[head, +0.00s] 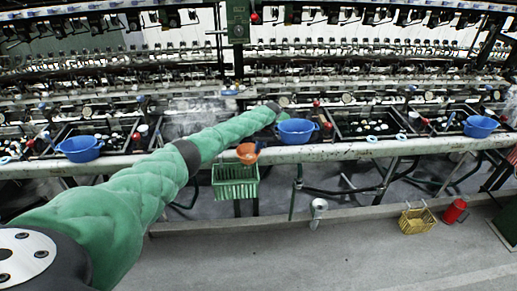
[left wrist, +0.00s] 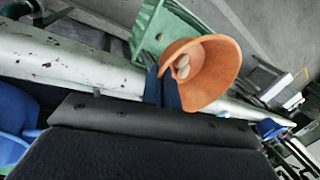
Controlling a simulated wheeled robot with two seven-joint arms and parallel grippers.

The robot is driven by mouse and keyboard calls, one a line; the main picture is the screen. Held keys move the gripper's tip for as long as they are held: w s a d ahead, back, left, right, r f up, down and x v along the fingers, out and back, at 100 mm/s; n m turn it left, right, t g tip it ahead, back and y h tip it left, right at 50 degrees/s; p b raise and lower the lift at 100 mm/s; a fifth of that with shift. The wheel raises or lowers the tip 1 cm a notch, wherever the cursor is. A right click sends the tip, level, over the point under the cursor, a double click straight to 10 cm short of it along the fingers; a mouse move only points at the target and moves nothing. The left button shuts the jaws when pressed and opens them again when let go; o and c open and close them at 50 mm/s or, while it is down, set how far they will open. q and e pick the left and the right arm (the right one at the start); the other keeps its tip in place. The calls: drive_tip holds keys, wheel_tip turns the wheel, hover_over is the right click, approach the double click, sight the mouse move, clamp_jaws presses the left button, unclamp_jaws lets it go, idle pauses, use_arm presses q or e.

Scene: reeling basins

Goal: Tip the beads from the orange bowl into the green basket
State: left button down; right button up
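The orange bowl (head: 248,152) is in the air just above the green basket (head: 236,187), near the edge of the long bench. In the left wrist view the bowl (left wrist: 213,72) is tilted, with a few pale beads (left wrist: 182,66) inside. The green basket (left wrist: 172,22) shows behind it. My left gripper (left wrist: 166,92) has blue fingers at the bowl's rim and appears shut on it. In the head view the gripper is small and mostly hidden behind the bowl and arm. Whether beads lie in the basket cannot be seen. My right gripper is not in view.
Blue basins (head: 297,131) stand along the bench (head: 340,152), with dark troughs of pale cocoons behind them. The front floor is clear.

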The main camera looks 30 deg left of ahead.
sight(253, 155)
use_arm(q)
drive_tip(key=shift+a+f, duration=0.1)
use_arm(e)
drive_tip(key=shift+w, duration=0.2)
